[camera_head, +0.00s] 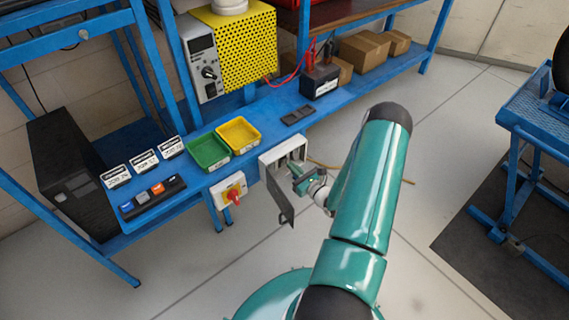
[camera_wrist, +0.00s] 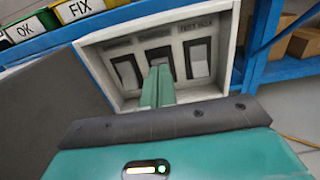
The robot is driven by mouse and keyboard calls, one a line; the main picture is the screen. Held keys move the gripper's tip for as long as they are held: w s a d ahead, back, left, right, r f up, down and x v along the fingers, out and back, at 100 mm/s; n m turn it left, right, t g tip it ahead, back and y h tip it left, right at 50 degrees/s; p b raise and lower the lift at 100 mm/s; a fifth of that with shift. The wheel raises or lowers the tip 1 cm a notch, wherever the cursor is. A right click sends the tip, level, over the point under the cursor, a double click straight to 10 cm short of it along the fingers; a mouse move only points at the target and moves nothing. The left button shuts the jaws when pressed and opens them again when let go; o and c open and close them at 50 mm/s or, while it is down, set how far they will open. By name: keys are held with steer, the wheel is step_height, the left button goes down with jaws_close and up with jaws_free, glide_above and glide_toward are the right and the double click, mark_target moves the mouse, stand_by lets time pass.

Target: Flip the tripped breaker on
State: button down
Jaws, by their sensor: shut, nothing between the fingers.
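The grey breaker box (camera_head: 268,162) is fixed at the front edge of the blue bench, its dark door (camera_head: 279,197) hanging open. In the wrist view the box (camera_wrist: 100,62) shows three pale switches in dark recesses: a left one (camera_wrist: 127,74), a middle one mostly hidden behind my fingers, and a right one (camera_wrist: 198,58). Labels sit above them, hard to read. I cannot tell which switch is tripped. My gripper (camera_head: 300,176) is shut and empty, its fingertips (camera_wrist: 159,72) in front of the middle switch. I cannot tell whether they touch it.
Green (camera_head: 193,165) and yellow (camera_head: 222,146) trays, labelled cards and a black battery (camera_head: 320,82) are on the bench. The dark door (camera_wrist: 45,105) fills the wrist view's left side.

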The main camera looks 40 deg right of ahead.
mark_target(284, 162)
steer(key=shift+w, duration=0.15)
steer(key=shift+w, duration=0.35)
steer(key=shift+w, duration=0.9)
steer(key=shift+w+r, duration=0.1)
steer(key=shift+w, duration=0.1)
stand_by(0.3)
steer(key=shift+s, duration=0.1)
